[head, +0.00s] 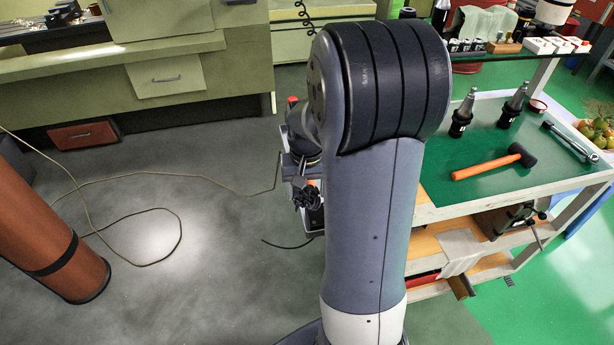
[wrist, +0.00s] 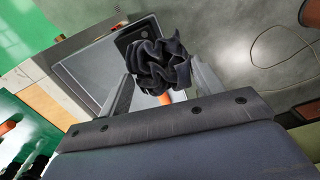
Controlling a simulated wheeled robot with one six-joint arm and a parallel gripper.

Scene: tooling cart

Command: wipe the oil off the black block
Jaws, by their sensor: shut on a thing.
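My gripper (wrist: 162,72) is shut on a crumpled dark cloth (wrist: 165,60), which sits between both fingers in the wrist view. In the head view my arm hides most of the gripper, but the dark cloth (head: 306,194) shows at the arm's left edge. A flat black piece (wrist: 132,36), which may be the black block, shows just beyond the cloth on a grey tray-like surface (wrist: 95,68). The cloth covers part of it, and I cannot tell whether they touch. No oil can be made out.
A cart with a green top (head: 440,190) stands at right. It holds an orange-handled hammer (head: 495,162), two tool holders (head: 462,113) and a wrench (head: 570,142). A cable (head: 180,215) lies on the open grey floor at left, near an orange-brown column (head: 50,225).

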